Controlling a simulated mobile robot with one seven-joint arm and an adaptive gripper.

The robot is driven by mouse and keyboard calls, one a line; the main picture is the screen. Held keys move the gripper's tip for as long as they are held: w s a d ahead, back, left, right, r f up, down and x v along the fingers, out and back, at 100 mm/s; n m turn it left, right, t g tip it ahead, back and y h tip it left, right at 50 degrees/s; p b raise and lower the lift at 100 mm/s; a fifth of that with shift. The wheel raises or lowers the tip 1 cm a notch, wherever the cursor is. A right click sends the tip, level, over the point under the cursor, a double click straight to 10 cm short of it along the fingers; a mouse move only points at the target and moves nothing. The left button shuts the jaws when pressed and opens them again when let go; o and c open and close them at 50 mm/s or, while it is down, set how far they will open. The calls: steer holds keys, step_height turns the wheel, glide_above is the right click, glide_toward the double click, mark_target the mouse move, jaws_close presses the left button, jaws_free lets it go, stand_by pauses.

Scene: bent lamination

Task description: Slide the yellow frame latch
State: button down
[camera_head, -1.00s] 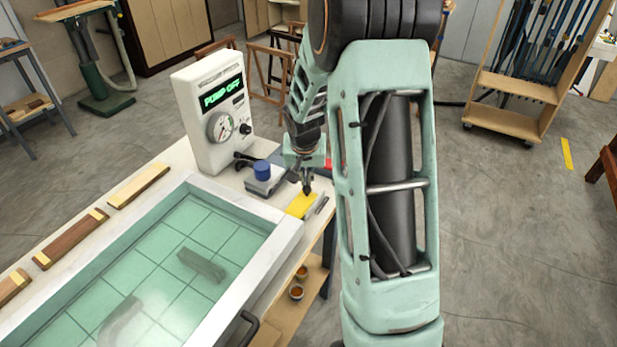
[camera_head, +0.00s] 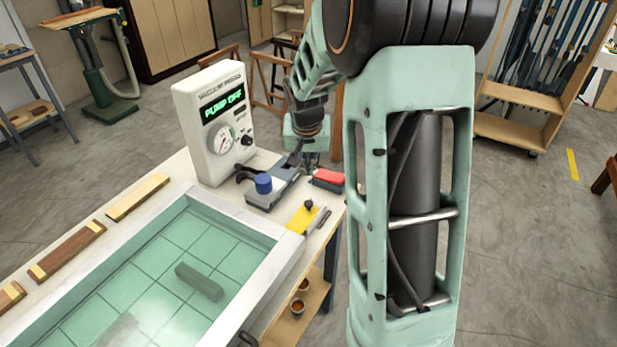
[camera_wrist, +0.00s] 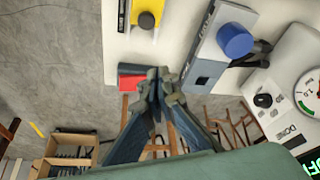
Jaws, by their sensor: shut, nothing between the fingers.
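The yellow frame latch (camera_head: 299,220) is a small flat yellow piece with a dark round knob (camera_head: 308,204).
A grey device with a blue cap (camera_head: 264,184) stands left of the latch. The red-topped block (camera_head: 328,177) lies behind it. A white pump box (camera_head: 215,125) reads "PUMP OFF". A pale frame (camera_head: 270,290) surrounds the teal gridded bed. Open floor lies to the right.

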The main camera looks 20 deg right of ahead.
steer(key=shift+v, duration=1.55)
